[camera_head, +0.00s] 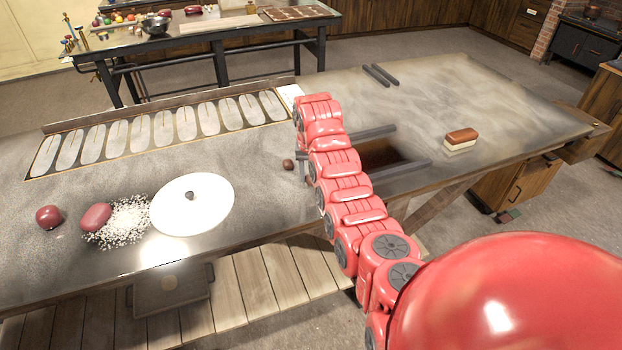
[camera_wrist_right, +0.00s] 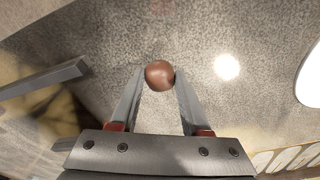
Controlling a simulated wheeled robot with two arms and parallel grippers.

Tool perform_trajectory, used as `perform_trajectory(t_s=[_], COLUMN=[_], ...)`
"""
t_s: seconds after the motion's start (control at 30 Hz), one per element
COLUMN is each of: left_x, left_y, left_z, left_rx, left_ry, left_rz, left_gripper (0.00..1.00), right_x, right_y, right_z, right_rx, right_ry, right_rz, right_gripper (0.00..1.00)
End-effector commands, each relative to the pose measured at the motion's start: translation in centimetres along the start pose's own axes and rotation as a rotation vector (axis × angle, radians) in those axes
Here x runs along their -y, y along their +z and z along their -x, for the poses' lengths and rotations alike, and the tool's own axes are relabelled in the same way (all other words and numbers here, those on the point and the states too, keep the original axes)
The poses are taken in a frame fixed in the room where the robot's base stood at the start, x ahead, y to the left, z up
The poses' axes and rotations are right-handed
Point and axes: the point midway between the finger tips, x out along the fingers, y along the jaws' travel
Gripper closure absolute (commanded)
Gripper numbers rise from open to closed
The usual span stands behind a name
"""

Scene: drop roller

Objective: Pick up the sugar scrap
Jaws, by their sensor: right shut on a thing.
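A small round brown lump (camera_head: 288,164), which I take for the sugar scrap, shows just left of my red right arm in the head view. In the right wrist view the same lump (camera_wrist_right: 160,75) sits between the two fingertips. My right gripper (camera_wrist_right: 159,82) is shut on it. Whether the lump touches the bench top or hangs just above it, I cannot tell. In the head view the right gripper is mostly hidden by its own arm. My left gripper is in neither view.
On the bench (camera_head: 262,200) lie a white disc (camera_head: 215,205), white grains (camera_head: 125,225), two red lumps (camera_head: 49,217) (camera_head: 96,217) and a row of oval moulds (camera_head: 160,130). Dark rails (camera_head: 405,178) flank an opening right of my arm. A brown-and-white block (camera_head: 460,141) lies farther right.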

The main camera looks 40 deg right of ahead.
Motion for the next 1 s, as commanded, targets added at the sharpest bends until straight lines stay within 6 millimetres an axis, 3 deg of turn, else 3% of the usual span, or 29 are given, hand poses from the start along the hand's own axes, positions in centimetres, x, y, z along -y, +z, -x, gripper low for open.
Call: perform_trajectory(t_s=[0.17, 0.2, 0.3, 0.5, 0.8, 1.0], left_x=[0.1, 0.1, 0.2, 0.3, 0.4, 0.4], left_y=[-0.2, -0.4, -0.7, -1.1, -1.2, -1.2], left_z=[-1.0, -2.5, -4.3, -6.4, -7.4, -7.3], left_rx=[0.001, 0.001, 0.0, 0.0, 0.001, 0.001], left_ry=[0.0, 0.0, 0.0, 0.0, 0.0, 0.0], left_rz=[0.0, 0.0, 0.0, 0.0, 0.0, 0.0], left_gripper=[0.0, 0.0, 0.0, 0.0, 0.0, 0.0], right_x=[-0.3, -0.5, -0.6, -0.8, -1.4, -1.6], right_y=[1.7, 2.3, 3.9, 7.4, 12.5, 14.1], right_z=[0.8, 1.3, 1.8, 2.3, 3.0, 3.3], right_rx=[-0.002, 0.002, 0.003, 0.002, 0.0, -0.003], right_ry=[-0.014, -0.008, -0.013, -0.021, -0.017, -0.013], right_rz=[-0.013, -0.008, -0.01, -0.014, -0.012, -0.009], right_gripper=[1.0, 1.0, 1.0, 1.0, 1.0, 1.0])
